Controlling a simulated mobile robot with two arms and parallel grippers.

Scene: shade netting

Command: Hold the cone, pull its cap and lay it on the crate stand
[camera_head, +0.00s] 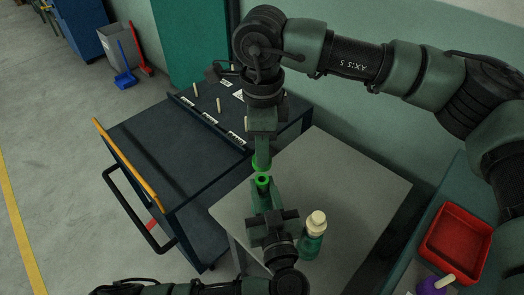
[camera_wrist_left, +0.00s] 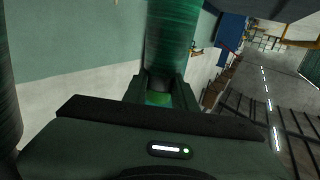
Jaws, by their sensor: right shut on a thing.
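My left gripper (camera_head: 265,192) is around a green cone (camera_head: 262,181) above the grey table. The cone's bright green top end shows a dark hole. In the left wrist view, green shows between the left fingers (camera_wrist_left: 161,98), with a large dark green rounded body beyond. My right gripper (camera_head: 261,148) is just above, shut on a small bright green cap (camera_head: 261,163). The cap looks just apart from the cone; the fingers hide part of it. The crate stand (camera_head: 452,187) appears to be the teal surface at right, carrying a red crate (camera_head: 457,243).
A teal-green piece with a cream top (camera_head: 316,220) stands on the grey table (camera_head: 345,180), close right of my left gripper. A purple piece (camera_head: 431,286) lies by the red crate. A dark trolley (camera_head: 150,130) with pegs and an orange edge is at left.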

